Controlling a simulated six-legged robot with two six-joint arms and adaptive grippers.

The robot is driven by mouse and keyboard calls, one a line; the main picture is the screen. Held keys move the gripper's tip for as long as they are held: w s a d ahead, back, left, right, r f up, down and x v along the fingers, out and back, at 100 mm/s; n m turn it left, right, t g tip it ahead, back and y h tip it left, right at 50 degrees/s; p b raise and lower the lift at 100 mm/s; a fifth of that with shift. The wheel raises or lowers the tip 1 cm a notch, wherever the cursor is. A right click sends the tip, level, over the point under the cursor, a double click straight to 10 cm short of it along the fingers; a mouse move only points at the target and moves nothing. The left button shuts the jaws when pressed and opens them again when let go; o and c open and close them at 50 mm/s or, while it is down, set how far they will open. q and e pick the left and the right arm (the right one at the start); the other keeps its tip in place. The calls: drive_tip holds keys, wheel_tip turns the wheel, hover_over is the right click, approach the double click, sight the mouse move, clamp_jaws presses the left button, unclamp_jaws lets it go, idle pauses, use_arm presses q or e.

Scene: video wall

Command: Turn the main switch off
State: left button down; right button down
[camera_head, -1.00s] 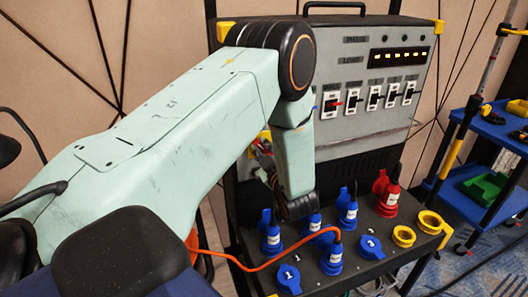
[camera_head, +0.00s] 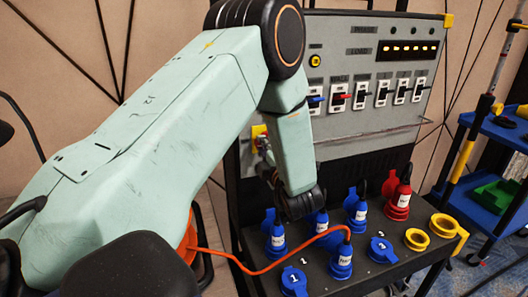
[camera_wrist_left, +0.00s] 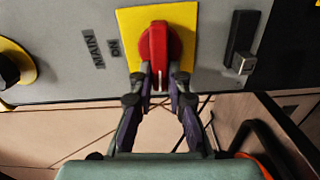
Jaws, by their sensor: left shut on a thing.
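The main switch is a red rotary handle (camera_wrist_left: 158,45) on a yellow plate (camera_wrist_left: 185,70), beside a label reading MAIN and ON in the left wrist view. Its bar points along the gripper's reach. My left gripper (camera_wrist_left: 159,88) is shut on the lower end of this bar, one dark finger on each side. In the head view my pale green left arm hides most of the switch; only part of the yellow plate (camera_head: 258,135) shows, with the gripper (camera_head: 266,152) against it. My right gripper is in neither view.
The grey panel (camera_head: 340,130) carries several breaker switches and a row of lit lamps (camera_head: 408,50). Below, a dark shelf (camera_head: 330,275) holds blue, red and yellow sockets and plugs, with an orange cable (camera_head: 265,270). A blue cart (camera_head: 500,135) stands at right.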

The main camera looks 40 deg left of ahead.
use_arm(q)
drive_tip(key=shift+w+r+n+b, duration=0.1)
drive_tip(key=shift+n+b, duration=0.2)
drive_tip(key=shift+n, duration=0.2)
drive_tip(key=c, duration=1.3)
unclamp_jaws()
drive_tip(key=v, duration=1.2)
drive_tip(key=shift+a, duration=0.1)
